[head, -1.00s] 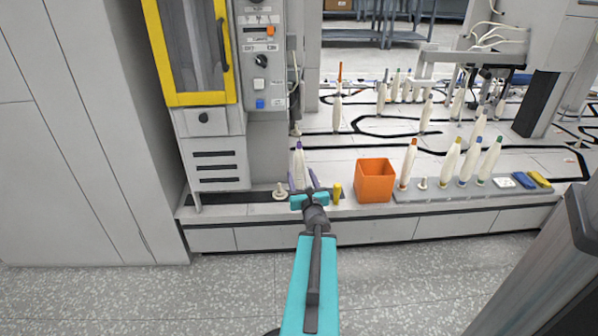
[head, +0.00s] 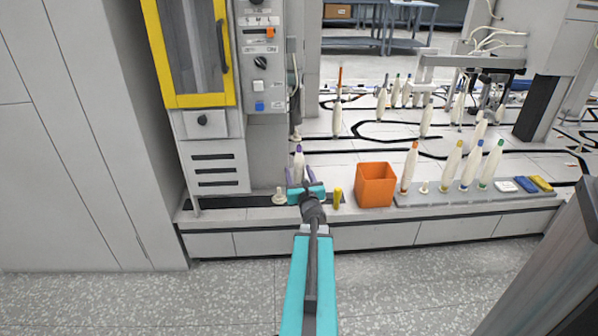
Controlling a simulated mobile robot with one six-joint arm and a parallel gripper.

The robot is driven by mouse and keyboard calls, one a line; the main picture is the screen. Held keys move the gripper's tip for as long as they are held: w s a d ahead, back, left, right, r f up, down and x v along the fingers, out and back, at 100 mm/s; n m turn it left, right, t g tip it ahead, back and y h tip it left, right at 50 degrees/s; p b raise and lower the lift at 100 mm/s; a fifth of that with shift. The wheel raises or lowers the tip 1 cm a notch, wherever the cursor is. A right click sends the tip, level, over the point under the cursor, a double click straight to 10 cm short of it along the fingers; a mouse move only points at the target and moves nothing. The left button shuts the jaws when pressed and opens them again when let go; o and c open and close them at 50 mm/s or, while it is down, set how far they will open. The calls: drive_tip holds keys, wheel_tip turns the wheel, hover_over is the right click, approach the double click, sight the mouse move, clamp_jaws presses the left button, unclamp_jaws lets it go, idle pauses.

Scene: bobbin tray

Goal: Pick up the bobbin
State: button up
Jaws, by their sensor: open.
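A white bobbin with a purple top (head: 298,162) stands upright on the ledge in front of the grey machine. My gripper (head: 300,173) is open. Its two purple-grey fingers point away from me, one to the left and one to the right of the bobbin's lower part. I cannot tell whether either finger touches it. The bobbin's base is hidden behind the teal gripper body.
An empty peg (head: 279,196) stands left of my gripper. A yellow piece (head: 337,198) and an orange box (head: 375,186) stand to the right. Beyond is a grey tray (head: 430,198) with several bobbins, including an orange-topped one (head: 409,167).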

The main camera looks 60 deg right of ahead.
sight(299, 173)
drive_tip(key=shift+w+d, duration=0.1)
drive_tip(key=shift+b+x, duration=0.55)
drive_tip(key=shift+x, duration=1.9)
drive_tip(key=shift+d+f, duration=0.1)
drive_tip(key=c, duration=1.2)
